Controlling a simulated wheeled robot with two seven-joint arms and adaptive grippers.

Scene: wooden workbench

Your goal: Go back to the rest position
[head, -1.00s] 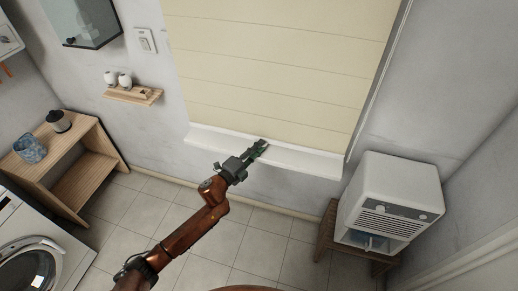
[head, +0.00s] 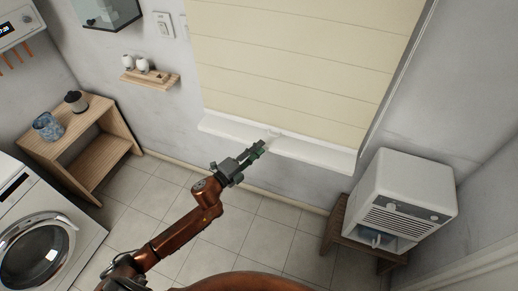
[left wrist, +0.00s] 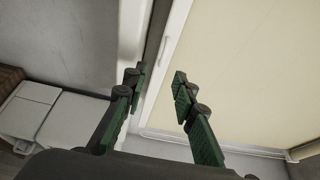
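My left arm, copper-brown, reaches up from the bottom left of the head view. Its dark gripper (head: 262,145) is in front of the white window sill (head: 315,154), below the cream blind (head: 290,70). In the left wrist view the two green-padded fingers (left wrist: 159,78) stand apart with nothing between them, so the gripper is open and empty. Whether the fingertips touch the sill cannot be told. A small pale thing (head: 273,134) shows just beyond the fingertips; what it is cannot be told. My right gripper is not in view.
A washing machine (head: 45,225) and a wooden shelf unit (head: 112,135) with a blue container (head: 47,126) stand at the left. A white appliance (head: 412,185) sits on a wooden stand (head: 340,243) at the right. Tiled floor (head: 150,190) between them is clear.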

